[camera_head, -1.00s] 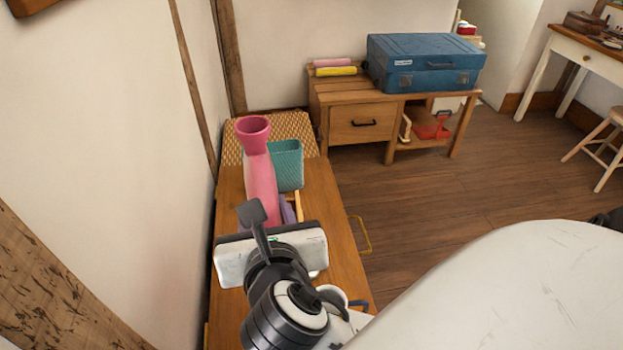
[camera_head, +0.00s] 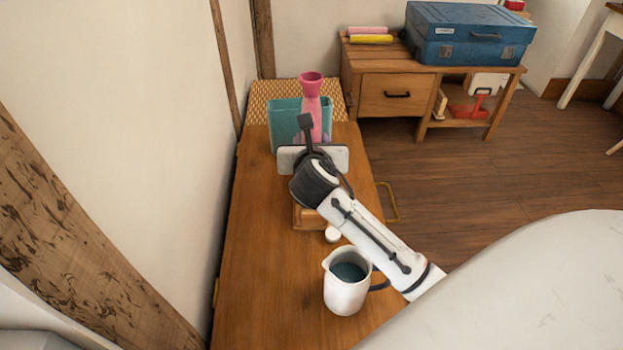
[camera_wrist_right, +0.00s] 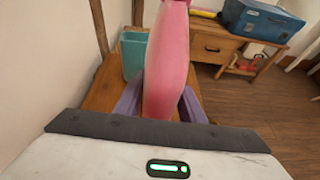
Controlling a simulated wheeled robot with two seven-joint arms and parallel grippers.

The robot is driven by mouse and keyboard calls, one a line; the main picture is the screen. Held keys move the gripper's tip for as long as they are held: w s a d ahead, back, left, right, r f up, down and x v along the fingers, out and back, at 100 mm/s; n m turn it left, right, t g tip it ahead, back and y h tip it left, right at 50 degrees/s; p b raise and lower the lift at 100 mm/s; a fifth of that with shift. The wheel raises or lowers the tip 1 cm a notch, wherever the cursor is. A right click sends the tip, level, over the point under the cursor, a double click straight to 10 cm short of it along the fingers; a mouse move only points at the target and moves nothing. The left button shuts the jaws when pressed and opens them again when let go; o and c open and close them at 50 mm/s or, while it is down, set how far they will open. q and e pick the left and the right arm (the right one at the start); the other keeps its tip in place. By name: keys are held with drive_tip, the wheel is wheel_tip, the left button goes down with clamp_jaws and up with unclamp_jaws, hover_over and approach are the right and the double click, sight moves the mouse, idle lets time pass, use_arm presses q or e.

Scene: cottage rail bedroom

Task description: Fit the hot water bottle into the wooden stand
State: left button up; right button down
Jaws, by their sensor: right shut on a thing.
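The pink hot water bottle (camera_head: 311,110) is held over the back of the wooden cabinet top, its flared mouth upward. It also fills the middle of the right wrist view (camera_wrist_right: 166,62), its neck cut off by the top edge. My right gripper (camera_head: 317,138) is shut on the bottle, with purple fingers on both sides of it in the wrist view. A wooden piece, apparently the stand (camera_head: 305,218), sits on the cabinet top below my right wrist, mostly hidden by the arm. My left gripper is out of view.
A teal bin (camera_head: 284,123) stands close behind and left of the bottle.

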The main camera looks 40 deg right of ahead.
wheel_tip(320, 180, down, 3)
drive_tip(key=shift+f+b, duration=0.2)
drive_tip(key=shift+b, duration=0.25)
drive_tip(key=shift+f, duration=0.4)
wheel_tip(320, 180, down, 5)
drive_tip(key=shift+r+b, duration=0.1)
drive_tip(key=shift+b, duration=1.15)
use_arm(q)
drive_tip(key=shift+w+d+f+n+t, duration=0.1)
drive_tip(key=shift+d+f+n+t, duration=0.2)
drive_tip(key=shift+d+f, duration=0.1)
use_arm(e)
drive_tip(key=c, duration=1.3)
unclamp_jaws()
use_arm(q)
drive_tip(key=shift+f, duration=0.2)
use_arm(e)
drive_tip(key=shift+o, duration=0.7)
